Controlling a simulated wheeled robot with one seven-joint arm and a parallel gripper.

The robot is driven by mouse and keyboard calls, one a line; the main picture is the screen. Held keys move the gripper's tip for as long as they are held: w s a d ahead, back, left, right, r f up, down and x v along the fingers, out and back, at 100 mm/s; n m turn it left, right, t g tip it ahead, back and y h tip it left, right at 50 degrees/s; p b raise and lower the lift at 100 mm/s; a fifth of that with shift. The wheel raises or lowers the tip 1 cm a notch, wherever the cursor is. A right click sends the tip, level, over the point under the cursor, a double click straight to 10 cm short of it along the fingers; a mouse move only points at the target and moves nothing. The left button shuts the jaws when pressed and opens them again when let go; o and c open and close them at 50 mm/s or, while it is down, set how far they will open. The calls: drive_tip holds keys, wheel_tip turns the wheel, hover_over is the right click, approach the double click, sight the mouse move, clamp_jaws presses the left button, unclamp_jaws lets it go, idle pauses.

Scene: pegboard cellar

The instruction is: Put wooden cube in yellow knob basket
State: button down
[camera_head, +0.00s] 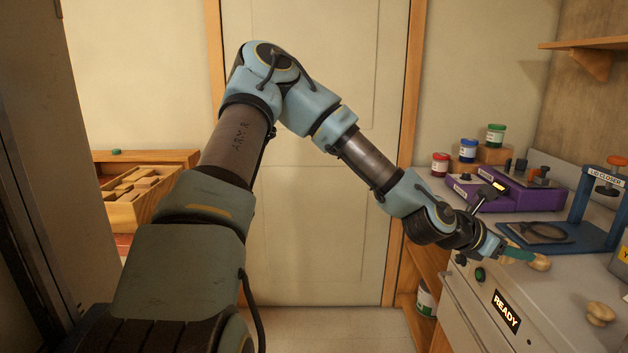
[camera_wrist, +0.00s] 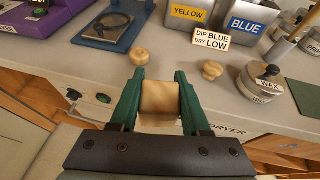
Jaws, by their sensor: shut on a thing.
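My gripper (camera_wrist: 160,93) is shut on a light wooden cube (camera_wrist: 160,101), which sits between its green fingers in the wrist view. In the head view my gripper (camera_head: 518,253) is over the front part of the grey bench; the cube is mostly hidden there or hard to tell from a nearby knob. A metal container with a yellow label reading YELLOW (camera_wrist: 188,13) stands at the back of the bench, beyond the gripper and slightly right in the wrist view. Only its lower front shows there; its inside is out of view.
A container labelled BLUE (camera_wrist: 246,24) stands beside it, with a "DIP BLUE DRY LOW" sign (camera_wrist: 211,40) in front. Two round wooden knobs (camera_wrist: 139,57) (camera_wrist: 212,70) are on the bench. A lidded wax pot (camera_wrist: 262,82) is at right, and a blue stand (camera_wrist: 108,27) at left.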

drive_tip(key=w+a+f+n+t+y, duration=0.3)
drive_tip(key=w+a+f+n+t, duration=0.2)
drive_tip(key=w+a+f, duration=0.5)
drive_tip(key=w+a+f+n+t+y, duration=0.35)
drive_tip(key=w+a, duration=0.55)
drive_tip(key=a, duration=0.5)
drive_tip(key=w+a+f+n+t+y, duration=0.1)
drive_tip(key=a+f+n+y, duration=0.1)
drive_tip(key=a, duration=1.2)
drive_tip(key=w+a+f+n+t+y, duration=0.1)
drive_tip(key=a+n+y, duration=0.4)
drive_tip(key=a, duration=0.9)
wheel_tip(320, 180, down, 2)
drive_tip(key=shift+a+f+n+t, duration=0.2)
drive_tip(key=shift+a+n+t, duration=0.25)
drive_tip(key=shift+t, duration=0.3)
drive_tip(key=shift+w, duration=0.2)
